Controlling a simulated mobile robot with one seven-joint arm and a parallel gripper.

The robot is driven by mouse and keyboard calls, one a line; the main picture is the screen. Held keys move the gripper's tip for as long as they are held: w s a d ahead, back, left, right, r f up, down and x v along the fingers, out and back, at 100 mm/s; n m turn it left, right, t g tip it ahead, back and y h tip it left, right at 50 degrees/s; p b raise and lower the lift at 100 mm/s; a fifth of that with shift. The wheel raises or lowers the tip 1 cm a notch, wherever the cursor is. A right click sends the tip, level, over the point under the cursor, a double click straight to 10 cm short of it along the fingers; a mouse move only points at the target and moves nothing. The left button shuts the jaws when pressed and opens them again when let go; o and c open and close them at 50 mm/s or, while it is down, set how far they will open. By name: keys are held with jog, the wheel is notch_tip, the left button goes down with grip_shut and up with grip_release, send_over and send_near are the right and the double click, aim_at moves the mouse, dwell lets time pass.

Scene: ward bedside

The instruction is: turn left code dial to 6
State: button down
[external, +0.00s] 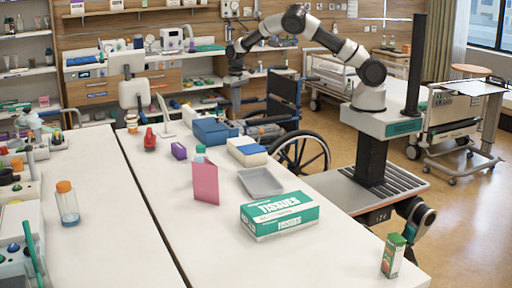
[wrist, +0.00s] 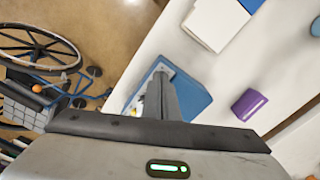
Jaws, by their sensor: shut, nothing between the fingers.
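My gripper (external: 236,102) hangs down at the far end of the white table, above or just behind a blue box (external: 211,132). In the wrist view the closed fingers (wrist: 164,72) stand in front of the blue box (wrist: 196,97) and hide part of it. The fingers hold nothing. I cannot tell whether they touch the box. I cannot make out a code dial or its digits in either view; any dial on the box's far or covered side is hidden.

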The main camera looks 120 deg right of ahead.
aim_at(232, 126)
jog(key=shift+n, duration=0.3)
notch_tip(232, 126, down, 7)
jog(key=b, duration=0.4)
jog(key=shift+s, duration=0.15)
jog(key=shift+d, duration=0.15)
